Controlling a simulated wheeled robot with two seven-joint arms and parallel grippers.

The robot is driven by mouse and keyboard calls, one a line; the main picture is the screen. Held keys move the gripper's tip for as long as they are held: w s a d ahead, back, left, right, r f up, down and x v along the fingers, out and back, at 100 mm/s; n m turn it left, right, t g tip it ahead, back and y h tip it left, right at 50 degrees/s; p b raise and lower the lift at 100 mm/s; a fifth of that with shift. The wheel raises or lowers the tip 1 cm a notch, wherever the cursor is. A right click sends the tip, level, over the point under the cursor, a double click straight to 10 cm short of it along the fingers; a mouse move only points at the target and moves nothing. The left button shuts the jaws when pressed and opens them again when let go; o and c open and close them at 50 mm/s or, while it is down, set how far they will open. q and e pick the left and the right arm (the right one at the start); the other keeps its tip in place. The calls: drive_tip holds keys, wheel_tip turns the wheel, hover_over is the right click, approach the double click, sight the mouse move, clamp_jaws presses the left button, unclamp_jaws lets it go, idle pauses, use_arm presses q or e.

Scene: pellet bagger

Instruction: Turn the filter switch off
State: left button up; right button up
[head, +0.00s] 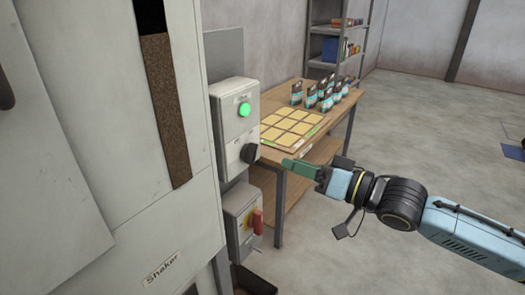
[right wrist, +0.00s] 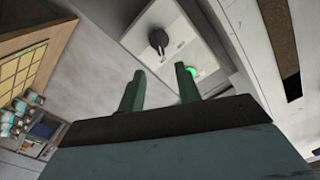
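A grey control box (head: 232,130) on the machine's side carries a lit green lamp (head: 244,109) and, below it, a black rotary knob (head: 250,153). The knob also shows in the right wrist view (right wrist: 158,40), beyond my fingertips, with the green lamp (right wrist: 193,71) partly behind one finger. A lower box (head: 240,220) has a red handle (head: 257,221) on a yellow part. The labels are too small to read, so I cannot tell which is the filter switch. My right gripper (head: 287,163) is right of the knob, apart from it; the wrist view (right wrist: 160,82) shows it open and empty.
A wooden table (head: 318,123) behind the boxes holds a board of yellow squares (head: 290,128) and several small packets (head: 325,98). A shelf rack (head: 334,48) stands at the back. A large machine labelled Shaker (head: 160,225) fills the left. The floor at right is mostly open.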

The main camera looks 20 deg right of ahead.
sight(257, 151)
drive_tip(key=p+x, duration=0.1)
drive_tip(key=x, duration=0.8)
drive_tip(key=shift+c, duration=0.4)
clamp_jaws()
